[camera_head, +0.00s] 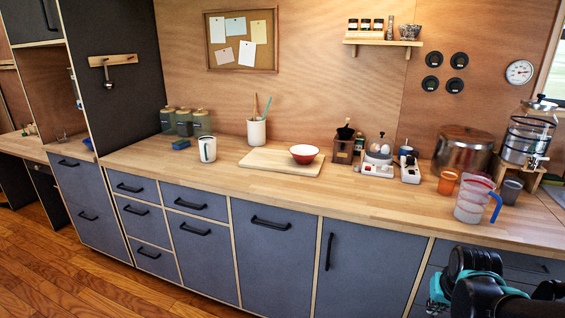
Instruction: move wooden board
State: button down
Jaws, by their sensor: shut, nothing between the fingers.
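The wooden board (262,163) is a pale, flat rectangle lying on the wooden counter, near its middle. A red bowl with a white inside (304,154) sits on the board's right part. A white utensil cup (257,131) stands at the board's back edge; I cannot tell whether it is on the board or behind it. My gripper (474,268), black with teal parts beside it, shows at the lower right, in front of the cabinets. It is shut and empty, well apart from the board. Its fingertips are hard to make out.
A white mug (207,149) stands left of the board. A wooden grinder (343,148), an egg holder (378,157), a clear jug (474,200) and a metal pot (463,152) stand to the right. Bare counter (348,190) lies in front of the board and to its right.

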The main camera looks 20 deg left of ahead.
aim_at(273, 160)
jog(key=j, duration=1.75)
jog(key=k, duration=0.05)
